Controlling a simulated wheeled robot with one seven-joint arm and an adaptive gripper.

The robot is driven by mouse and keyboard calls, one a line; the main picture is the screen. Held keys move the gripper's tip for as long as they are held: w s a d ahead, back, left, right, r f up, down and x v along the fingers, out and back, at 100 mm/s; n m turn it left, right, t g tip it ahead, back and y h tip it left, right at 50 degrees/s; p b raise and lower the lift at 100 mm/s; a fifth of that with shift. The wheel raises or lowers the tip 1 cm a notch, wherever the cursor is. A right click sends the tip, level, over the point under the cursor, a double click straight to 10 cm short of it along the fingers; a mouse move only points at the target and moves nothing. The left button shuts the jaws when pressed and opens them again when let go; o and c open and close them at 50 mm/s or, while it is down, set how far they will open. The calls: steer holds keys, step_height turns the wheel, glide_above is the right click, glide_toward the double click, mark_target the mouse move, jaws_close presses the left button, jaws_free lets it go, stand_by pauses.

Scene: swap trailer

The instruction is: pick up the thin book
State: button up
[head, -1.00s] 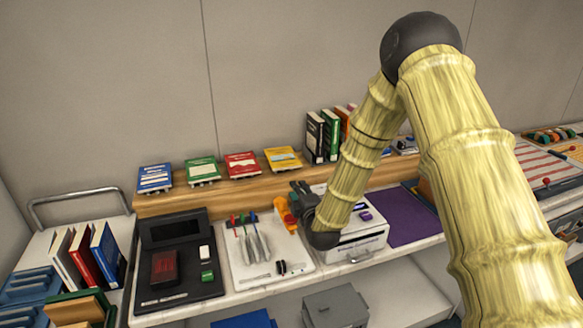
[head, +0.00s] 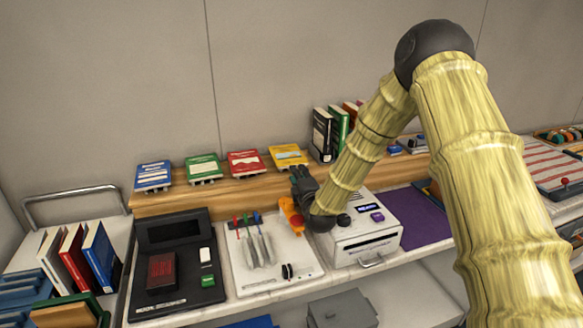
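Several books are in view, and I cannot tell which one is the thin book. Upright on the shelf stand a black book (head: 321,135) and a green book (head: 338,131), with reddish ones partly hidden by my arm. My gripper (head: 302,179) is just in front of and below the yellow book, at the shelf's front edge. No held book shows. Its fingers are small and dark, so their opening is unclear.
A black tray (head: 211,281), a white board with tools (head: 302,262) and a white box with a handle (head: 391,243) stand on the counter below the shelf. An orange object (head: 291,213) is beside my gripper. Upright books (head: 100,253) stand in a rack at left.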

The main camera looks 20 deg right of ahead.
mark_target(294, 160)
steer(key=shift+w+b, duration=0.5)
steer(key=shift+w, duration=2.4)
steer(key=shift+c, duration=0.3)
jaws_close()
steer(key=shift+r, duration=0.15)
steer(key=shift+r+p, duration=0.6)
steer(key=shift+r, duration=0.65)
steer(key=shift+f, duration=0.1)
